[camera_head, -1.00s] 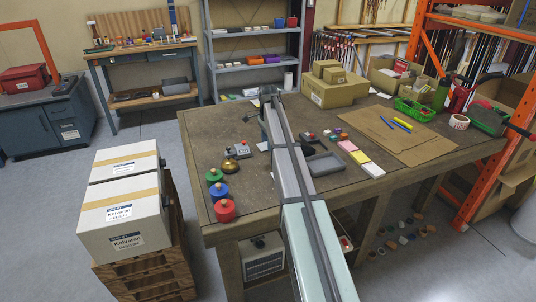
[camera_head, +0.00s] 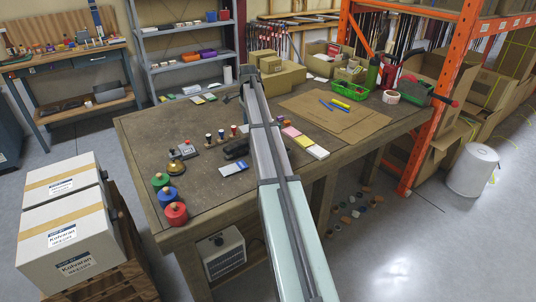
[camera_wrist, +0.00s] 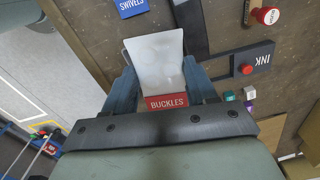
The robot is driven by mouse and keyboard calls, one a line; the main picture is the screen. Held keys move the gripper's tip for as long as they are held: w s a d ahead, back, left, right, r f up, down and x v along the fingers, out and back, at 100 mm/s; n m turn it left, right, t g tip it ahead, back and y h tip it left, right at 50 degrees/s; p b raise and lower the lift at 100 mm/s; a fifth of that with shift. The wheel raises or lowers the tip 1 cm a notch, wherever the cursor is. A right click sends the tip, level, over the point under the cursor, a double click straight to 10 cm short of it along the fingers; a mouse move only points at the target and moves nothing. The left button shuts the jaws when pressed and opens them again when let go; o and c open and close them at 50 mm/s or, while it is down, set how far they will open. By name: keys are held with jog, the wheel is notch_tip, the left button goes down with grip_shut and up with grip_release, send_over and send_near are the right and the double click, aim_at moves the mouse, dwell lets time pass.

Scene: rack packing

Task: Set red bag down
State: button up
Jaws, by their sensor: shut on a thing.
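The red bag, a pale, see-through pouch (camera_wrist: 158,60) with a red BUCKLES label (camera_wrist: 166,102), is in the middle of the wrist view. My gripper (camera_wrist: 165,80) is shut on it, one blue-grey finger at each side. The bag appears above the brown worktable; I cannot tell the height of the gap. In the head view I cannot make out the held bag or the gripper's fingers beyond my arm.
A dark INK pad (camera_wrist: 240,60) and a red-topped stamp (camera_wrist: 266,15) lie right of the bag. Red, blue and green weights (camera_head: 176,213) stand along the worktable's (camera_head: 140,135) left side. Yellow, pink and white pads (camera_head: 300,140) lie right of my arm. Cardboard boxes (camera_head: 280,75) stand behind.

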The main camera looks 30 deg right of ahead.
jog(key=s+d+f, duration=0.4)
jog(key=d, duration=0.2)
jog(key=shift+n, duration=0.8)
jog(key=shift+w+d+f, duration=0.1)
jog(key=shift+w+f, duration=0.05)
jog(key=shift+f, duration=1.45)
jog(key=shift+w+f, duration=0.15)
jog(key=shift+f, duration=1.45)
jog(key=shift+w+d+f, duration=0.1)
jog(key=shift+w+f, duration=0.05)
jog(key=shift+f, duration=1.45)
jog(key=shift+f, duration=0.1)
jog(key=o, duration=1.1)
jog(key=shift+o, duration=0.2)
notch_tip(320, 180, up, 12)
jog(key=shift+a+r, duration=0.1)
jog(key=shift+r, duration=0.05)
